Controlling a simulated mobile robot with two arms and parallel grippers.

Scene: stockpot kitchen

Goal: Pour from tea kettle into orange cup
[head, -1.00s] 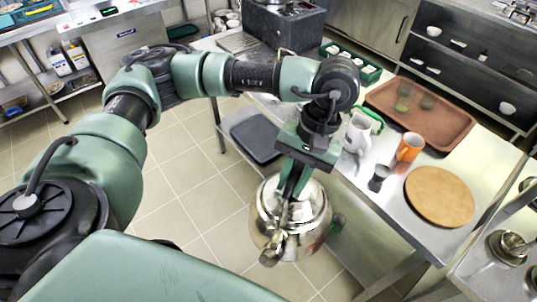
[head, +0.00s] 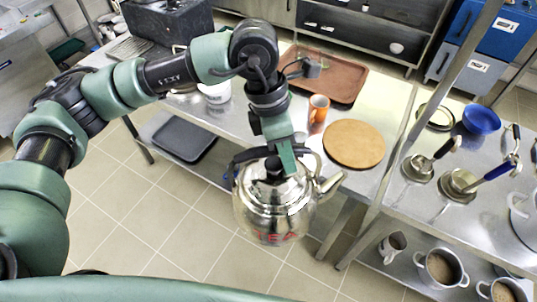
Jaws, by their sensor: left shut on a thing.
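The shiny metal tea kettle (head: 270,215) hangs from my left gripper (head: 283,160), which is shut on its dark handle. The kettle looks about upright, in front of the table's near edge, over the floor in this view. Its spout points right and slightly up in the picture, its tip just below the round board. My right gripper is not in view.
A round wooden board (head: 354,144) lies right of the cup. A brown tray (head: 335,80) lies behind it. A second counter at right holds ladles, a blue bowl (head: 481,118) and a pot.

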